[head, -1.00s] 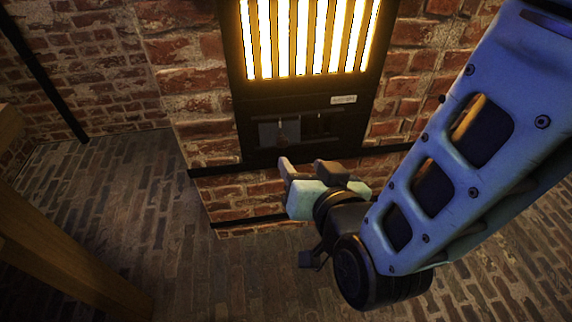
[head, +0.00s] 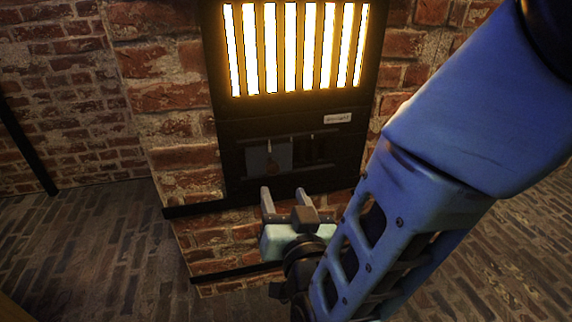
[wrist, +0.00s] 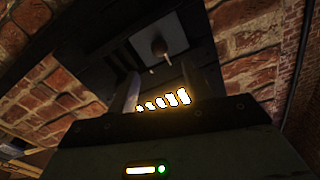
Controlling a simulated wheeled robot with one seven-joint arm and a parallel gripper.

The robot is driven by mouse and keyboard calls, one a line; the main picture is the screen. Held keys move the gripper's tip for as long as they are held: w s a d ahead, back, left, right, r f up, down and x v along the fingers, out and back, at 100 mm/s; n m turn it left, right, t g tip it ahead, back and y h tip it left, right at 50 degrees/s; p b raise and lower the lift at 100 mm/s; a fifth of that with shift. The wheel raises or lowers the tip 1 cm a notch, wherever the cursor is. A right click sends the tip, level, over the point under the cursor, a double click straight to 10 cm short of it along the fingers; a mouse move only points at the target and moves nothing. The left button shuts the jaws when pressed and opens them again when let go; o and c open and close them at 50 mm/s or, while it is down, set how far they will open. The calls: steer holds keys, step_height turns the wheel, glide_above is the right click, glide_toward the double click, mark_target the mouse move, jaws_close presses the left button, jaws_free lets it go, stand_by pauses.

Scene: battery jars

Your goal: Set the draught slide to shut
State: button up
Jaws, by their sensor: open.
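The draught slide is a grey plate (head: 268,158) with a small knob (head: 273,167), set in a dark panel (head: 340,158) below the glowing grate. The plate covers the left part of the opening; dark slots show to its right. In the wrist view the plate (wrist: 148,32) and its knob (wrist: 159,47) show at the top, beyond the fingers. My gripper (head: 284,192) is open and empty, below and in front of the panel. Its fingers point up toward the plate, apart from the knob.
The lit grate (head: 295,48) is above the slide. A small label (head: 338,118) sits at the panel's upper right. A dark ledge (head: 195,208) runs along the brick wall below the panel. Brick floor lies open at the left.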

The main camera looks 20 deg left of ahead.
mark_target(274, 169)
steer(key=b+x, duration=0.3)
steer(key=x, duration=0.7)
steer(key=shift+s, duration=0.1)
